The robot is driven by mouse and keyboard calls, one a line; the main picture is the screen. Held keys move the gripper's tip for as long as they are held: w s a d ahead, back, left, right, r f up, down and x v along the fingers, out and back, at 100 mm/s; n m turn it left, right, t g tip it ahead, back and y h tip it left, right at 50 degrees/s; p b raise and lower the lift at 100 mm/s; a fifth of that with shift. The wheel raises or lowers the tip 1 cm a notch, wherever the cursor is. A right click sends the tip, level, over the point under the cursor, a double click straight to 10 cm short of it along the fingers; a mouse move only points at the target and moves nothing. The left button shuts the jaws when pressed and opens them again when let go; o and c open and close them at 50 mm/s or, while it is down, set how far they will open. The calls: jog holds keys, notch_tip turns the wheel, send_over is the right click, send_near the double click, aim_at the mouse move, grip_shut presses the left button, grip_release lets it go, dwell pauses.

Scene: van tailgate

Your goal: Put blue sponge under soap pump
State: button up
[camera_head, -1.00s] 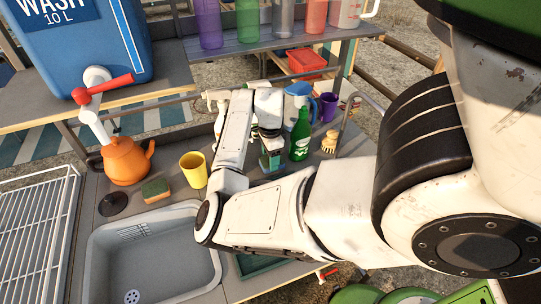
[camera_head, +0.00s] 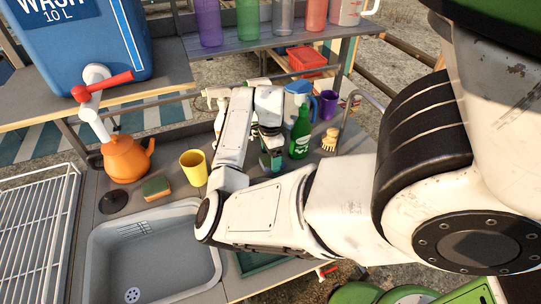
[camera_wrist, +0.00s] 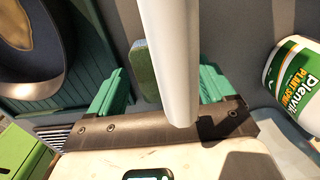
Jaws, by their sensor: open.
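My gripper (camera_wrist: 162,85) has its two teal fingers apart, pointing down toward the counter. A flat sponge with a blue side and a green edge (camera_wrist: 144,70) shows between the fingers in the wrist view, partly hidden. A thick white tube (camera_wrist: 170,60) crosses in front of it; I cannot tell whether this is part of the soap pump. In the head view my gripper (camera_head: 270,150) is low over the counter, left of the green spray bottle (camera_head: 300,135), and my arm hides much of that area. A cream pump-like head (camera_head: 216,97) shows behind my arm; its body is hidden.
The labelled bottle (camera_wrist: 294,82) stands close right in the wrist view. A yellow cup (camera_head: 193,168), a green-and-orange sponge (camera_head: 156,188) and an orange kettle (camera_head: 125,160) stand left of my arm. The sink (camera_head: 150,255) is in front. A brush (camera_head: 330,140) and purple cup (camera_head: 328,105) are right.

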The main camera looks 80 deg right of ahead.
notch_tip(320, 180, up, 12)
jog(key=p, duration=0.6)
jog(key=shift+p, duration=0.35)
